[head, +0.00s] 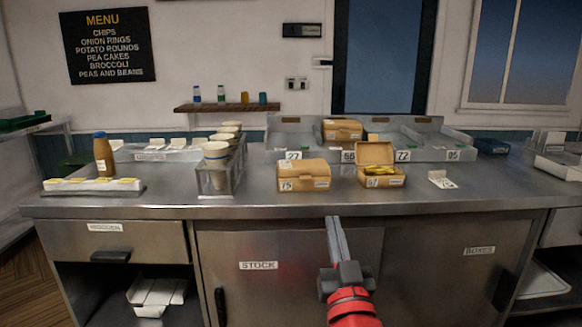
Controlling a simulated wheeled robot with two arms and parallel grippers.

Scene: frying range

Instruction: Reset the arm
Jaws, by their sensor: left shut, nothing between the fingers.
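My left gripper (337,238) is in front of the steel counter (260,190), near the bottom middle of the head view. Its red and grey wrist is below it, and its thin fingers point up towards the counter's front edge. The fingers are together and empty. It touches none of the boxes. My right gripper does not show in the head view.
On the counter stand a closed box (303,172) and an open box (375,154) with food inside. A cup rack (212,185), a bottle (103,152) and a white tray (65,188) are at the left. Cabinet doors marked STOCK (285,290) are below. The front right of the counter is mostly clear.

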